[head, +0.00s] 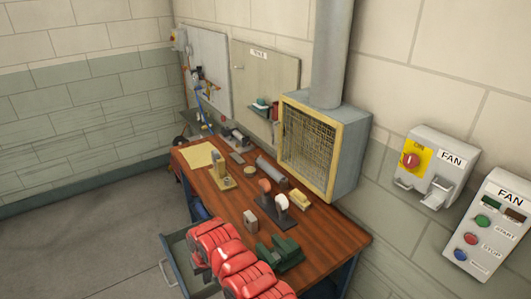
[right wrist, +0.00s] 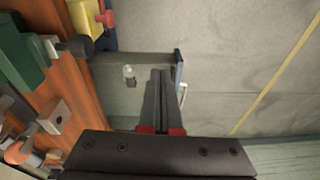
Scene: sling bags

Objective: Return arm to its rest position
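My right gripper (right wrist: 161,73) shows in the right wrist view, with a black palm and two long dark fingers. The fingers lie side by side with no clear gap and nothing seen between them. They point across an open grey drawer (right wrist: 112,72); I cannot tell whether they touch it. In the head view my red right arm reaches up from the bottom edge, over the drawer (head: 176,246) and beside the bench front. The fingers cannot be made out there. My left arm and gripper are not in view.
The wooden workbench (head: 325,236) holds a green vise (head: 280,254), a small block (head: 250,220) and a grinder (head: 281,202). A yellow-framed mesh box (head: 308,147) stands over its back. Fan switches (head: 436,166) are on the right wall. The floor (head: 90,245) at left is clear.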

